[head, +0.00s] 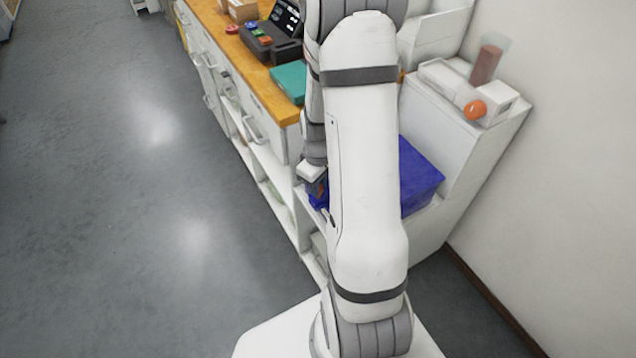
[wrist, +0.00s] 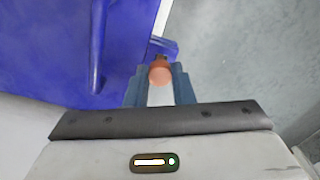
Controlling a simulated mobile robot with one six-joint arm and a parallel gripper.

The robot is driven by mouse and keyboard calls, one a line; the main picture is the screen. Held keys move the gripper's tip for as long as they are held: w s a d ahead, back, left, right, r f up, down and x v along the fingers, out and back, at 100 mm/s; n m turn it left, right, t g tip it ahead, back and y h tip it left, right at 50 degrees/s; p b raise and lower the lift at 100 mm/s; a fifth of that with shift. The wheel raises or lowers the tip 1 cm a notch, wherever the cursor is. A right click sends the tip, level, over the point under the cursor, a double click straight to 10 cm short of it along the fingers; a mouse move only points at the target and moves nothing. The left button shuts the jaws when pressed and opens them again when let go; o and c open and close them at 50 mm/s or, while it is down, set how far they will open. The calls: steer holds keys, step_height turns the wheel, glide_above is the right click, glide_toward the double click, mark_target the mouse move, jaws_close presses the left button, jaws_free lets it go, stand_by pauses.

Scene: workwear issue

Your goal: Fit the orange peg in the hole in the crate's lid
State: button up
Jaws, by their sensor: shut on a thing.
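The blue crate (head: 421,178) sits on a low white shelf, partly hidden behind my arm in the head view. In the wrist view its blue surface (wrist: 45,45) fills the upper left, with a raised ridge on it. My gripper (wrist: 159,72) is shut on the orange peg (wrist: 160,76), whose rounded end shows between the blue-grey fingers. The fingers are at the crate's edge, by a small blue part with a dark spot beyond the peg. I cannot tell whether that spot is the hole, nor whether the peg touches the crate. In the head view my gripper (head: 316,184) is at the crate's left side.
A wooden-topped counter (head: 285,105) with white drawers stands behind, bearing a teal box (head: 288,80) and a dark device (head: 272,42). A white unit with an orange knob (head: 475,109) stands at the right by the wall. The grey floor (head: 120,200) at left is clear.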

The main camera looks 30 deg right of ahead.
steer(key=shift+f+b, duration=0.85)
steer(key=shift+f, duration=0.25)
stand_by(0.4)
steer(key=o, duration=1)
steer(key=shift+r, duration=0.1)
steer(key=shift+r+p, duration=3.25)
steer(key=shift+r, duration=1.2)
